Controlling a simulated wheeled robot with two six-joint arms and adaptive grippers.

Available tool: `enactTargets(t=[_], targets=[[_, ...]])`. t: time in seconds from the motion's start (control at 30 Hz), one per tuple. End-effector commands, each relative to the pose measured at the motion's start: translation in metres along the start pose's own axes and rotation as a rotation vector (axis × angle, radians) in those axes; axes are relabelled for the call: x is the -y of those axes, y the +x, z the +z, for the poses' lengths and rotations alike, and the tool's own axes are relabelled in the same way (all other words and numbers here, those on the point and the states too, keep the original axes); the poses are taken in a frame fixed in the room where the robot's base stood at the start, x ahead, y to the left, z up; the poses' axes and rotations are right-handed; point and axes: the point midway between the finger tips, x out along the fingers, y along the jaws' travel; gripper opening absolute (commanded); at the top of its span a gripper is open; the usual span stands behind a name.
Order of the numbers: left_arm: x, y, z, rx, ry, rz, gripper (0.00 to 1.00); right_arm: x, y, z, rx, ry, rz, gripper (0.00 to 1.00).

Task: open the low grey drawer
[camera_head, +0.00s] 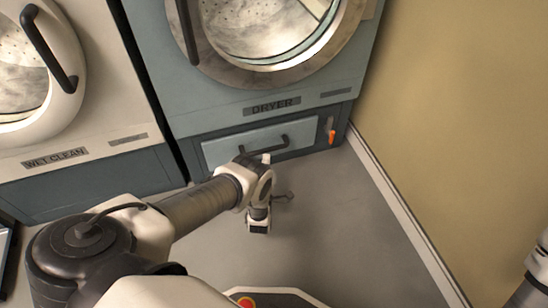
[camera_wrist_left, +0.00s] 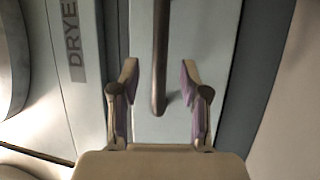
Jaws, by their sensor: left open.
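The low grey drawer (camera_head: 222,150) is the pale panel set in the base under the dryer. Its front looks shut, flush with the base. Its dark bar handle (camera_head: 283,143) runs sideways, and my wrist partly covers its left part. My left gripper (camera_head: 265,160) is in front of the handle. In the left wrist view the open fingers of my left gripper (camera_wrist_left: 160,78) stand on either side of the handle (camera_wrist_left: 161,40), near one end, with the drawer front (camera_wrist_left: 203,35) behind. I cannot tell whether they touch the bar. My right gripper is not in view.
The dryer (camera_head: 215,112) stands above the drawer, with the wet-clean machine (camera_head: 95,140) to its left. An orange lever (camera_head: 332,137) sits right of the drawer. A tan wall (camera_head: 460,110) with a pale skirting closes the right side. The grey floor (camera_head: 340,220) before the drawer is clear.

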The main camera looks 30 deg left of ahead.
Motion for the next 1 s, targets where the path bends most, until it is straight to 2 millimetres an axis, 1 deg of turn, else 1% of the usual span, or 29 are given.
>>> enactTargets(t=[0.03,0.2,0.3,0.4,0.57,0.6,0.67,0.7,0.73,1.0], targets=[[0.003,0.01,0.0,-0.001,0.0,0.002,0.45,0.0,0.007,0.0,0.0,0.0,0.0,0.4],[0.004,0.043,0.0,0.0,0.001,0.0,0.45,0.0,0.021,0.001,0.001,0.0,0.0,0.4],[0.003,0.055,0.0,0.001,0.002,-0.001,0.45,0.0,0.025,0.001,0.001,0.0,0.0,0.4],[0.001,0.06,0.0,0.001,0.003,-0.002,0.45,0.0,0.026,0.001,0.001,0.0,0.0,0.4],[0.0,0.061,0.0,0.002,0.003,-0.003,0.45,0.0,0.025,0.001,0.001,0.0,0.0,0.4],[0.0,0.061,0.0,0.002,0.003,-0.003,0.42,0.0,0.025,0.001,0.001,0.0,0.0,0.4],[0.0,0.061,0.0,0.002,0.003,-0.003,0.21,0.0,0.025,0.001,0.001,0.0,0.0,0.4],[0.0,0.061,0.0,0.002,0.003,-0.004,0.06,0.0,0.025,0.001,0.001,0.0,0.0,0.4],[0.0,0.061,0.0,0.002,0.003,-0.004,0.0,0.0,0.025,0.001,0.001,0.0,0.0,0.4],[0.0,0.061,0.001,0.002,0.004,-0.004,0.0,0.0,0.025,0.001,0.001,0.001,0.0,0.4]])
